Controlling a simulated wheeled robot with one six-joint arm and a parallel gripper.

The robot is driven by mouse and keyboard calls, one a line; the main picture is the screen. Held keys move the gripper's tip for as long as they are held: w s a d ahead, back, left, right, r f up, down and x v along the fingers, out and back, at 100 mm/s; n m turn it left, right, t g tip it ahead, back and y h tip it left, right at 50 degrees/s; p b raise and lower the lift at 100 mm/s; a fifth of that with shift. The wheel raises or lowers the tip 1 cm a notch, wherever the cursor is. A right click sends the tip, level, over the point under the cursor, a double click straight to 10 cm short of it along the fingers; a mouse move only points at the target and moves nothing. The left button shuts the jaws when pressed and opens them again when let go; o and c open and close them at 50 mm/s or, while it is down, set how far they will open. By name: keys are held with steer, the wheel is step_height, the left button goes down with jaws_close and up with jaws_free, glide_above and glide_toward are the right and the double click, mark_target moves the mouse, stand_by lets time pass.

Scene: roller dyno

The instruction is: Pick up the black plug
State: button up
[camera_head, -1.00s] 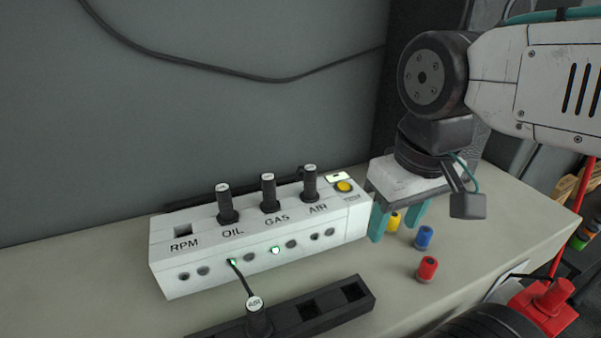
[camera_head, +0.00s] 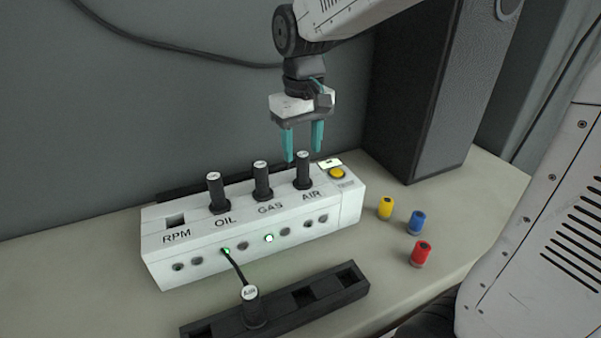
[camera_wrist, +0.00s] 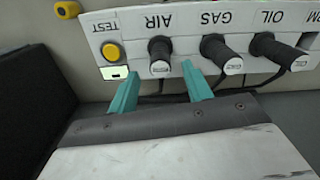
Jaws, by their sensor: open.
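Three black plugs stand upright in the top of the white box (camera_head: 160,262): one at OIL (camera_head: 217,192), one at GAS (camera_head: 262,180) and one at AIR (camera_head: 303,170). Another black plug (camera_head: 252,305), with AIR on its cap, stands in the black holder (camera_head: 342,284) in front, its cable running to a front jack. My gripper (camera_head: 303,158) is open and empty, fingers pointing down, above and close behind the AIR-slot plug. In the wrist view, that plug (camera_wrist: 160,56) appears just beyond and between my fingertips. I cannot tell whether they touch it.
A yellow button (camera_head: 337,173) is on the box's right end. Yellow (camera_head: 385,208), blue (camera_head: 416,222) and red (camera_head: 421,253) cylinders stand on the bench to the right. A dark tall cabinet (camera_head: 420,90) stands behind. The RPM slot (camera_head: 176,220) is empty.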

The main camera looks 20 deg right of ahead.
mark_target(302, 153)
step_height(302, 153, down, 5)
steer(key=shift+s+r, duration=0.1)
steer(key=shift+r, duration=0.1)
steer(key=shift+c, duration=0.3)
steer(key=c, duration=0.9)
steer(key=shift+o, duration=0.2)
steer(key=shift+r, duration=0.1)
